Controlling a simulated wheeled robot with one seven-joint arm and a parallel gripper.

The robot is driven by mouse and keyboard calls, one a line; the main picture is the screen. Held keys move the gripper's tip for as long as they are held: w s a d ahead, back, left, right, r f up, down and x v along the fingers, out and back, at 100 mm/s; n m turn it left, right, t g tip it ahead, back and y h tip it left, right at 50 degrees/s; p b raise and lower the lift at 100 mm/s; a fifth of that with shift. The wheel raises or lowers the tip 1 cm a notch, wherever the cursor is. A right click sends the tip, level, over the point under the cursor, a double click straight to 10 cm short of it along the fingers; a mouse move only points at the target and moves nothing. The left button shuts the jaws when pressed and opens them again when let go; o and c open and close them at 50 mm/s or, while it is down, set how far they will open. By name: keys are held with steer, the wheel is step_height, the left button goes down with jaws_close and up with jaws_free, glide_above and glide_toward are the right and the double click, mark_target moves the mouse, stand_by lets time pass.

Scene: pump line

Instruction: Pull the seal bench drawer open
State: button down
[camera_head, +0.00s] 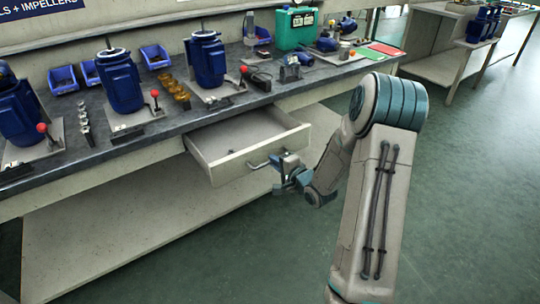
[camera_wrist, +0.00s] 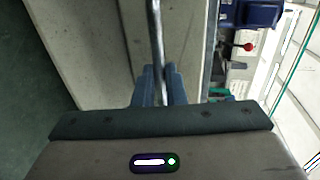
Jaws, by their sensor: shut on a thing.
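The seal bench drawer (camera_head: 228,165) is a pale drawer under the dark bench top. It stands pulled out, and its inside shows in the head view. A small item lies in it, too small to name. A metal bar handle (camera_head: 262,162) is on its front. My gripper (camera_head: 284,178) is at the right end of the handle. In the wrist view, my gripper (camera_wrist: 161,84) has its two blue fingers shut on the handle bar (camera_wrist: 156,40), with the drawer front (camera_wrist: 178,35) behind it. The exact contact is partly hidden by the fingers.
On the bench top (camera_head: 150,142) stand several blue motors (camera_head: 120,80), blue bins (camera_head: 64,78), red-knobbed levers (camera_head: 155,95) and a green container (camera_head: 295,28). A pale lower shelf (camera_head: 120,235) lies below. Green floor (camera_head: 470,170) is clear at the right.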

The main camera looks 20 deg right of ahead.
steer(key=shift+s+d, duration=0.1)
steer(key=shift+s, duration=0.1)
steer(key=c, duration=1.5)
jaws_free()
steer(key=p+v, duration=0.3)
steer(key=v, duration=1.1)
steer(key=shift+w, duration=0.1)
